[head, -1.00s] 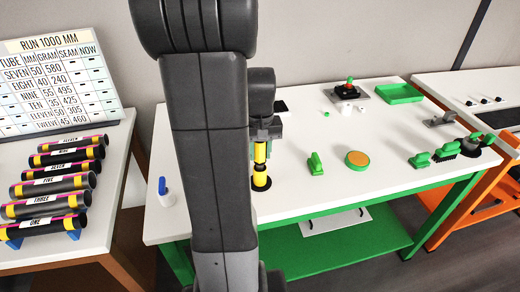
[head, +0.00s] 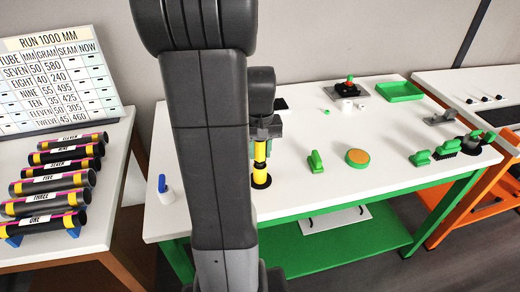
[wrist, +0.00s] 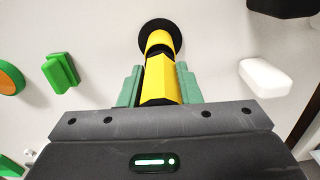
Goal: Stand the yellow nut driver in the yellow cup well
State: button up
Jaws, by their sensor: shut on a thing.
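My gripper (head: 263,134) is shut on the yellow nut driver (head: 260,150), with its green jaw pads on either side of the handle in the wrist view (wrist: 160,88). The driver points down to the table, roughly upright. Below the handle comes a black band, then a lower yellow section (wrist: 159,39) ringed by a black disc (wrist: 175,32) on the table top. This yellow and black spot looks like the yellow cup well. I cannot tell where driver ends and cup begins, or how deep the tip sits. My arm hides part of the table.
A green block (head: 315,160) and an orange-topped green disc (head: 358,158) stand to the right. A white and blue object (head: 164,188) is near the table's left edge. A green tray (head: 400,91) and a dark red-knobbed device (head: 348,87) are at the back.

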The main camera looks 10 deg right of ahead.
jog(key=o, duration=1)
jog(key=shift+o, duration=0.2)
notch_tip(320, 180, up, 14)
jog(key=shift+f, duration=0.1)
notch_tip(320, 180, down, 14)
jog(key=shift+r, duration=0.2)
jog(key=shift+r, duration=0.1)
dwell(0.3)
